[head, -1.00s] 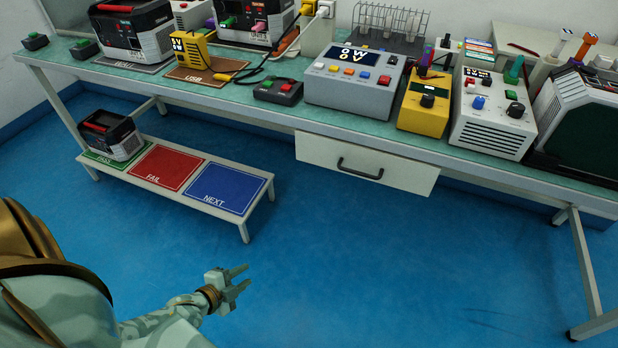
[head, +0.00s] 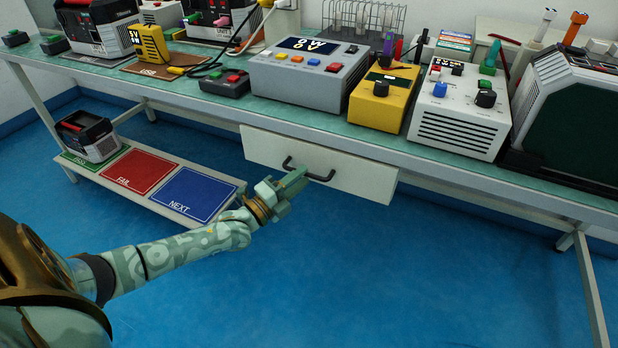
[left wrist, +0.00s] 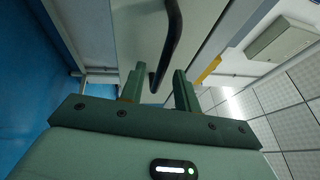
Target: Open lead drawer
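The lead drawer (head: 362,183) is a white drawer under the front edge of the green-topped bench, and it looks closed. Its dark bar handle (head: 321,178) is partly hidden by my left gripper in the head view. My left gripper (head: 292,183) is at the handle. In the left wrist view, its two green fingers (left wrist: 158,88) are apart, and the handle (left wrist: 174,40) runs down to between their tips. I cannot tell whether either finger touches it. My right gripper is in neither view.
A low white bench with a red FAIL mat (head: 139,171) and a blue NEXT mat (head: 194,194) stands left of the drawer. Instruments, including a grey meter box (head: 308,79) and a yellow box (head: 381,100), crowd the bench top. The blue floor (head: 400,280) in front is clear.

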